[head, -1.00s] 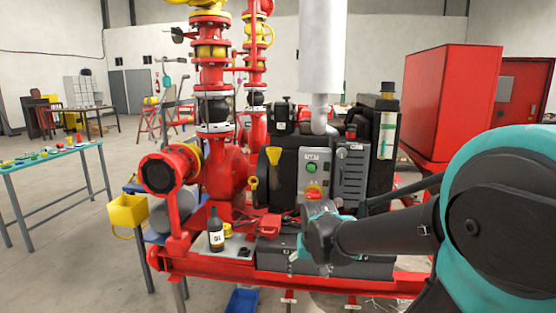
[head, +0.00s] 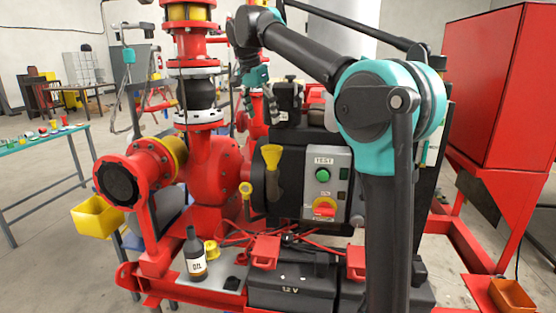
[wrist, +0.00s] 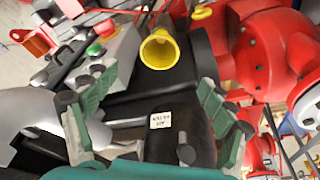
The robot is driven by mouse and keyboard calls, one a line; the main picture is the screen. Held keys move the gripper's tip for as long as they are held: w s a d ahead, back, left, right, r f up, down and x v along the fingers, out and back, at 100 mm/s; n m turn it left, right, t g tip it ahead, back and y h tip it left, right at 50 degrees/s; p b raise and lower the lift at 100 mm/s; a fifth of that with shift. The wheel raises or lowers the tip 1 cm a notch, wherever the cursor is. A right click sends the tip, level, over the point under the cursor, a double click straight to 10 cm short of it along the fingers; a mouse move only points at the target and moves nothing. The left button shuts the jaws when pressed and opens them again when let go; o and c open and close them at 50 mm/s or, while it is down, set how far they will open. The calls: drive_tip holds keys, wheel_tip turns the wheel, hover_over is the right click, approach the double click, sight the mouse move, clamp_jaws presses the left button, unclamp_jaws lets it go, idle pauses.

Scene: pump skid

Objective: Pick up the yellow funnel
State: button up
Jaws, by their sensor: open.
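The yellow funnel (head: 272,160) stands upright, wide mouth up, at the front of the black engine, left of the grey test panel. In the wrist view the funnel (wrist: 159,50) shows its open round mouth beyond and between my fingers. My gripper (head: 262,110) hangs above the funnel, fingers pointing down, apart from it. In the wrist view my gripper (wrist: 155,88) has its two green-padded fingers spread wide with nothing between them. The lower part of the funnel is hidden in the wrist view.
The grey TEST panel (head: 325,185) is close right of the funnel, the red pump body (head: 210,165) close left. A yellow-ringed dipstick (head: 246,190) is beside it. An oil bottle (head: 195,255) and battery (head: 290,285) are below. Free air lies in front.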

sight(270, 148)
drive_tip(key=x, duration=1.1)
drive_tip(key=shift+w+d+f, duration=0.1)
drive_tip(key=shift+w+f, duration=0.15)
drive_tip(key=shift+w, duration=0.05)
drive_tip(key=shift+d+x, duration=0.1)
drive_tip(key=shift+x, duration=1.25)
drive_tip(key=shift+d+x, duration=0.15)
drive_tip(key=shift+x, duration=1.15)
drive_tip(key=c, duration=1.4)
